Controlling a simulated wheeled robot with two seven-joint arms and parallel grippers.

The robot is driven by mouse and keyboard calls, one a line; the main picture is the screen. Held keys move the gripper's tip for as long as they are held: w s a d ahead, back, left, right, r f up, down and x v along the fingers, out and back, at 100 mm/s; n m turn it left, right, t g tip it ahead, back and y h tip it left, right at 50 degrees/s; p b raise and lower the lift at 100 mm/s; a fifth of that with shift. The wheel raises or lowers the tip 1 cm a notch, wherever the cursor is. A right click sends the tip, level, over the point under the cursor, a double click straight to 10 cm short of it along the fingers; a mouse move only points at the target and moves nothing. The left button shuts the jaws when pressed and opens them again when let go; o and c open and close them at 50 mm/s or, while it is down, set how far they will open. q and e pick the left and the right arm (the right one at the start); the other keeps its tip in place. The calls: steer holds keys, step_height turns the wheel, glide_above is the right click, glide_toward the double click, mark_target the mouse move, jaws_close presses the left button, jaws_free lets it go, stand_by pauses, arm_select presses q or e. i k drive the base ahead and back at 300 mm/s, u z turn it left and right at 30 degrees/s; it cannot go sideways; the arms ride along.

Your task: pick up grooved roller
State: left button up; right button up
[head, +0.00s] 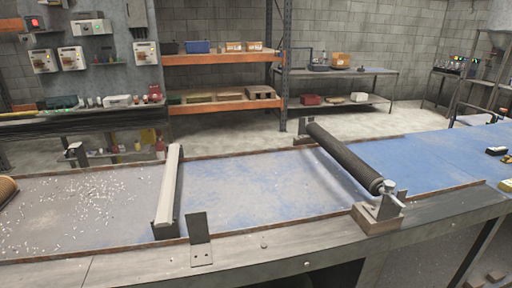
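The grooved roller (345,158) is a long dark cylinder with fine ridges. It lies crosswise over the blue surface, running from the back rail to the front right. Its near end sits at a metal bracket on a block (377,217), beside a small silvery fitting (391,191). Its far end is by a small upright bracket (304,128). Neither of my grippers is in the head view.
A pale crossbar (168,190) spans the bench left of the roller. An upright metal plate (200,239) stands on the front edge. White bits litter the grey surface (60,225) at left. A brown cylinder (7,190) is at the left edge. The blue surface (260,185) between is clear.

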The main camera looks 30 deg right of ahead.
mark_target(367, 177)
steer(key=u, duration=1.55)
steer(key=k, duration=1.8)
steer(key=z, duration=1.35)
